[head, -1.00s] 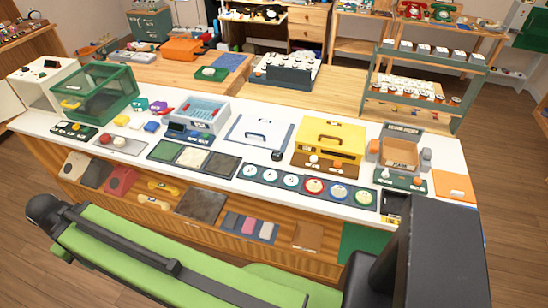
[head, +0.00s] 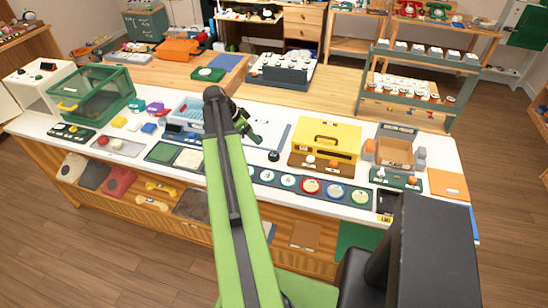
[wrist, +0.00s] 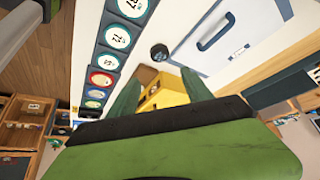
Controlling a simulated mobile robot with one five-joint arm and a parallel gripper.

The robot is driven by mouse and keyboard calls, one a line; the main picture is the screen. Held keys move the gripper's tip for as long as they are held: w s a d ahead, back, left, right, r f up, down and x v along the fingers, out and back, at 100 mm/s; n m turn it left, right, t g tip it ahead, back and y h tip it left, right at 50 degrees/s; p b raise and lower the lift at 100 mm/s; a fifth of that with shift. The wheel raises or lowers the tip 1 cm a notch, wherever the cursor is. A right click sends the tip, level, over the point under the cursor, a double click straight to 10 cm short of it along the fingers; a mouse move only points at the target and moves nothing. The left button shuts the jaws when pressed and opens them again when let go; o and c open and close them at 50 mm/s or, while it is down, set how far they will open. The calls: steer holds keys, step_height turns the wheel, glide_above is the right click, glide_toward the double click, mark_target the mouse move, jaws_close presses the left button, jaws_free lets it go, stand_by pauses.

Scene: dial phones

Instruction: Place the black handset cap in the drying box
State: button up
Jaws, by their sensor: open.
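A small round black piece, which looks like the black handset cap (head: 274,155), stands on the white counter in front of a flat white panel; it also shows in the wrist view (wrist: 159,52). My gripper (head: 253,137) is above the counter to the left of and above the cap in the head view. In the wrist view its green fingers (wrist: 160,88) are apart with nothing between them. A clear-sided green box (head: 92,92) and a yellow box with a handle (head: 327,135) stand on the counter. I cannot read which is the drying box.
The white panel with a blue handle (wrist: 225,32) lies beside the cap. A row of round dials (head: 310,187) runs along the counter's front edge. A grey-blue tray (head: 183,107) and a cardboard-coloured box (head: 396,150) stand on the counter. My arm hides part of its middle.

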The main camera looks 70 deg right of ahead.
mark_target(272, 155)
steer(key=b+x, duration=1.5)
steer(key=x, duration=0.2)
steer(key=shift+w+f, duration=0.1)
steer(key=shift+f, duration=0.25)
steer(key=shift+r, duration=0.2)
steer(key=c, duration=1.2)
steer(key=shift+r+p, duration=0.55)
steer(key=shift+c, duration=0.2)
step_height(272, 155, up, 4)
steer(key=p, duration=0.4)
steer(key=s+a+r+p, duration=0.6)
steer(key=s+a, duration=0.1)
steer(key=s, duration=0.2)
steer(key=shift+s, duration=0.2)
